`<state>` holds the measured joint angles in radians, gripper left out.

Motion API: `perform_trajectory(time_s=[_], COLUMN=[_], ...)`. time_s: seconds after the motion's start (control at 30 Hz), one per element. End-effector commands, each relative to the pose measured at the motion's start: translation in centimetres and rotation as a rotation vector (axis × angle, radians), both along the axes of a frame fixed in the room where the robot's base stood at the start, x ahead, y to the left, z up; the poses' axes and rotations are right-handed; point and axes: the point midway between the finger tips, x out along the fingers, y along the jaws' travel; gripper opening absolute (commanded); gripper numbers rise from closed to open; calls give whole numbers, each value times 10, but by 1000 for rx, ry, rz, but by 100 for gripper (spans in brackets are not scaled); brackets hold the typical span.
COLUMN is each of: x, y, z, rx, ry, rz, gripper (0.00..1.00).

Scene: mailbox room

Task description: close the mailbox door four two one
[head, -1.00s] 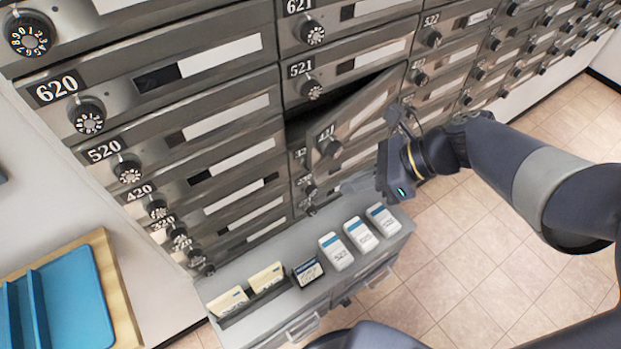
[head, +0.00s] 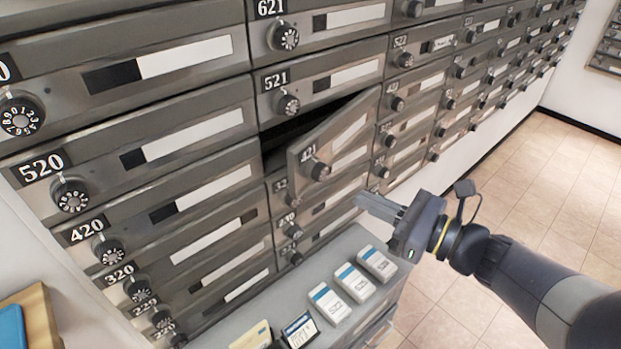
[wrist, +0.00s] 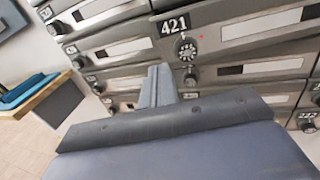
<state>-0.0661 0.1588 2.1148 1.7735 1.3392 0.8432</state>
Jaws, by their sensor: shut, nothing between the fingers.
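The door of mailbox 421 (head: 335,140) stands ajar in the head view, swung out on its right side with its dial at the lower left. A dark gap shows behind its upper left edge. In the wrist view door 421 (wrist: 245,28) is ahead and above, with its number plate and dial in sight. My gripper (head: 362,203) is shut and empty, to the right of and below the door, apart from it. Its fingers (wrist: 157,80) point toward the mailboxes in the wrist view, just left of and below the 421 dial.
A grey cabinet (head: 268,308) stands below the mailboxes, with white card boxes (head: 352,280) and other small boxes on top. The neighbouring doors, such as 521 (head: 330,80), are shut. Tiled floor (head: 540,190) lies open to the right.

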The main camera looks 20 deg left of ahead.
Motion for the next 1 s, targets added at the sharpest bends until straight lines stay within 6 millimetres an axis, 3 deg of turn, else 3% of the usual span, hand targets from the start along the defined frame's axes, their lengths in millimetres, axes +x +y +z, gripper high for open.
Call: perform_trajectory(time_s=[0.6,0.8,1.0], x=[22,26,28], y=[96,112,115], z=[-1,0,0], rx=[-1,-1,-2], ry=[1,1,1], rz=[6,4,2], gripper=[0,0,0])
